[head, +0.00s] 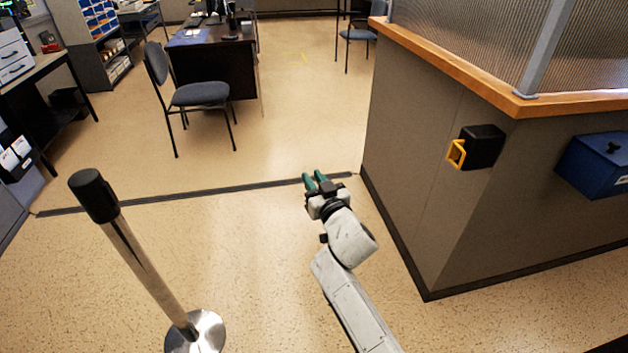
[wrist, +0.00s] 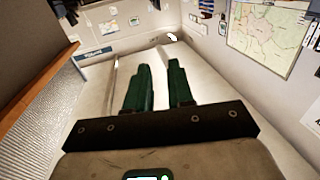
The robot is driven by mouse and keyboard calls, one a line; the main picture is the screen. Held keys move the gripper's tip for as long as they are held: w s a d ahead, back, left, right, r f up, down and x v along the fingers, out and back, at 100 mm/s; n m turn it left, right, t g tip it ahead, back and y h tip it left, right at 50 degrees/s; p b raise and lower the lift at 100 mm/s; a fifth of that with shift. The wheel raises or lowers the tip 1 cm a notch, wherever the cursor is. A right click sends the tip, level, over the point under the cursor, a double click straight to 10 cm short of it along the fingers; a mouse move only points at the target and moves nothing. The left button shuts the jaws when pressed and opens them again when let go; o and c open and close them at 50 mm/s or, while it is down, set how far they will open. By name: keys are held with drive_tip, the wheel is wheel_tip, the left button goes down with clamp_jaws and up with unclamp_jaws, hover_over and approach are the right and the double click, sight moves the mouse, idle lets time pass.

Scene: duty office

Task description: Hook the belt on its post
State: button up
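The post (head: 143,262) stands upright at the lower left in the head view, a metal tube with a black head (head: 93,194) and a round shiny base. A black box (head: 482,147) is fixed to the grey counter wall at the right. A yellow loop-shaped end piece (head: 456,153) sits at its left side; I take it for the belt's end. No belt strap shows outside the box. My gripper (head: 316,181) has green fingers and is in the air between post and counter, apart from both. In the wrist view my gripper (wrist: 160,70) is open, with nothing between the fingers.
A blue box (head: 597,165) hangs on the counter (head: 420,140) to the right of the black box. A dark strip (head: 200,193) crosses the floor. A chair (head: 198,95) and a desk stand further back. The floor between post and counter is clear.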

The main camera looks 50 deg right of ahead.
drive_tip(key=shift+o, duration=0.5)
drive_tip(key=b+v, duration=0.1)
drive_tip(key=v, duration=0.9)
drive_tip(key=shift+s+a, duration=0.15)
drive_tip(key=shift+s, duration=0.25)
